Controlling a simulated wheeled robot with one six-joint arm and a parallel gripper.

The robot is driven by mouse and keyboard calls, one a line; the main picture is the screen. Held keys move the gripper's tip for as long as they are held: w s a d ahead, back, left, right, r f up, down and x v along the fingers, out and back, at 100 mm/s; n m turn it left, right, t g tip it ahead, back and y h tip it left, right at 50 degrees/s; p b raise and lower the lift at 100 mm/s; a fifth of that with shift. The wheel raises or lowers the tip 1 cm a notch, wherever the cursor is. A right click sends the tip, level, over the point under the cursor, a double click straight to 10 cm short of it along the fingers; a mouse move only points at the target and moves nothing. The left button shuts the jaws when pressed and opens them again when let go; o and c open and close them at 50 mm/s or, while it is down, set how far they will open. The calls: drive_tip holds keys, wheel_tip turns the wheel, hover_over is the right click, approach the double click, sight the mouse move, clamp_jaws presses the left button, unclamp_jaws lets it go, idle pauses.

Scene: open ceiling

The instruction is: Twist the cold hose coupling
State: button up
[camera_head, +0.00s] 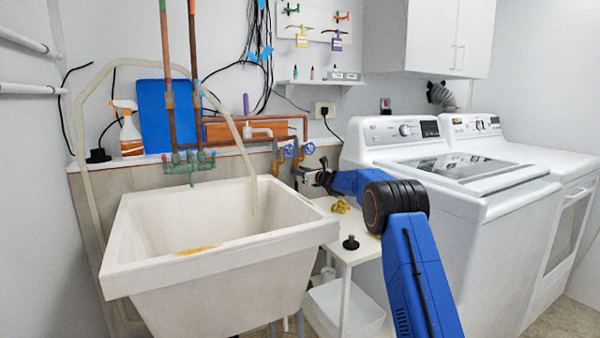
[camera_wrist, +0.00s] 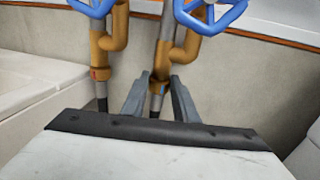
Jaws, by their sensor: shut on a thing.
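Two brass hose valves with blue handwheels show on the wall behind the sink. The left valve's coupling (camera_wrist: 101,73) carries a red mark and stands clear of my fingers. In the head view my gripper (camera_head: 303,174) is at the valves, below the right blue handwheel (camera_head: 308,148). The coupling is too small to make out there.
A white utility sink (camera_head: 215,255) stands left of my arm. A washing machine (camera_head: 420,150) is close on the right. A small white table (camera_head: 352,248) below my arm holds a black knob (camera_head: 350,242) and a yellow item (camera_head: 341,206). Copper pipes (camera_head: 255,117) run along the wall.

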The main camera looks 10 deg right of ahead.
drive_tip(key=shift+s+a+m+t+h, duration=0.1)
drive_tip(key=shift+m+t+h, duration=0.25)
drive_tip(key=shift+m+h, duration=0.25)
drive_tip(key=shift+s+a+m+t+h, duration=0.1)
drive_tip(key=shift+m+t+h, duration=0.3)
drive_tip(key=shift+h, duration=0.4)
drive_tip(key=shift+a+m+t+h, duration=0.15)
drive_tip(key=shift+m+t+h, duration=0.1)
drive_tip(key=shift+m+h, duration=0.75)
drive_tip(key=o, duration=1.1)
drive_tip(key=shift+c, duration=0.2)
drive_tip(key=s+d, duration=0.3)
drive_tip(key=s, duration=1.4)
